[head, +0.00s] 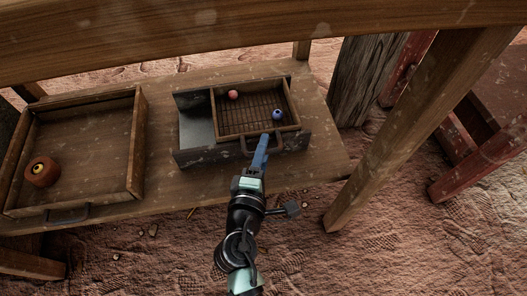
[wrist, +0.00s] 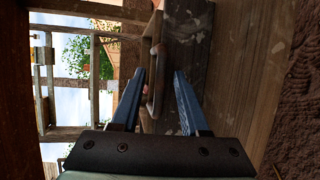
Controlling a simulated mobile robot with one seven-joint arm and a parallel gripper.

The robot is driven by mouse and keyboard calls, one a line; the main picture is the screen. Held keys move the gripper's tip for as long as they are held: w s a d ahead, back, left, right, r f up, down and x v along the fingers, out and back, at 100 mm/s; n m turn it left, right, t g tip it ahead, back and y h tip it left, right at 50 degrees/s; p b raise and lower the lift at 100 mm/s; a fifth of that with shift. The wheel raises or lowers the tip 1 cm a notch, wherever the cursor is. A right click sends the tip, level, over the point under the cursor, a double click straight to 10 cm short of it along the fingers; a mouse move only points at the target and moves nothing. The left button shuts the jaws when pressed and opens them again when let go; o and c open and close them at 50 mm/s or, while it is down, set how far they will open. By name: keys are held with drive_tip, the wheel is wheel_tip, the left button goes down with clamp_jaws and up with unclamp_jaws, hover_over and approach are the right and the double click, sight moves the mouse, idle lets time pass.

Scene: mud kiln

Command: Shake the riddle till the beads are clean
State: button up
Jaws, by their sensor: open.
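The riddle (head: 243,134), a wooden frame with a slatted bottom, sits in a dark, paint-flecked box (head: 190,157) on the low table. A red bead (head: 233,94) lies near its far left and a blue bead (head: 278,114) near its right side. A handle (head: 250,150) sticks out at the riddle's near side. My gripper (head: 264,140) is at this handle. In the wrist view my gripper (wrist: 160,74) is open, and the handle (wrist: 155,88) shows between the two blue fingers. I cannot tell whether either finger touches it.
A second wooden tray (head: 137,140) stands on the table (head: 160,180) at left, with a round reddish-brown pot (head: 42,177) in it. A beam (head: 250,35) crosses above, and a slanted post (head: 420,125) stands at right.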

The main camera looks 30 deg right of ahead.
drive_tip(key=shift+c, duration=0.2)
clamp_jaws()
idle(1.3)
